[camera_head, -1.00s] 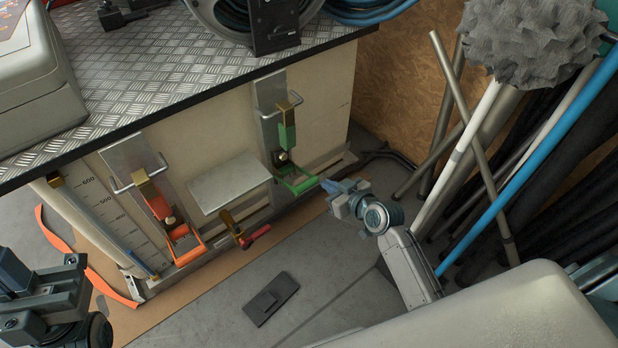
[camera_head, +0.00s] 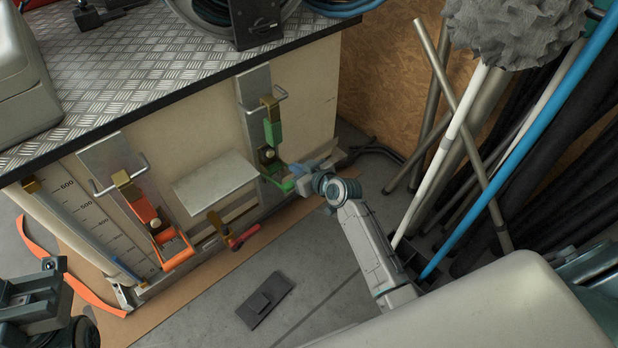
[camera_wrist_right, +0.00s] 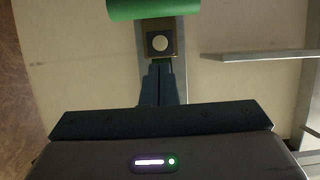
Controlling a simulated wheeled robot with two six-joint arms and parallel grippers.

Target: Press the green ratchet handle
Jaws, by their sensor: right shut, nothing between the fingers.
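The green ratchet handle (camera_head: 282,182) sits low on the right-hand metal bracket on the cream panel. Above it are a bolt plate and a green strap piece (camera_head: 273,132). My right gripper (camera_head: 298,170) is right at the handle, partly covering its right side; I cannot tell if they touch. In the right wrist view its shut, empty fingers (camera_wrist_right: 161,84) point at the bolt plate (camera_wrist_right: 160,43), with a rounded green part (camera_wrist_right: 152,9) beyond. The fingers hide most of the lower green part there. My left gripper (camera_head: 32,298) is at the lower left, its jaws unclear.
An orange ratchet (camera_head: 168,245) and a red-handled lever (camera_head: 243,238) are to the left, with a metal shelf (camera_head: 215,182) between the brackets. Poles (camera_head: 470,150) lean at the right. A dark flat block (camera_head: 265,300) lies on the open floor.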

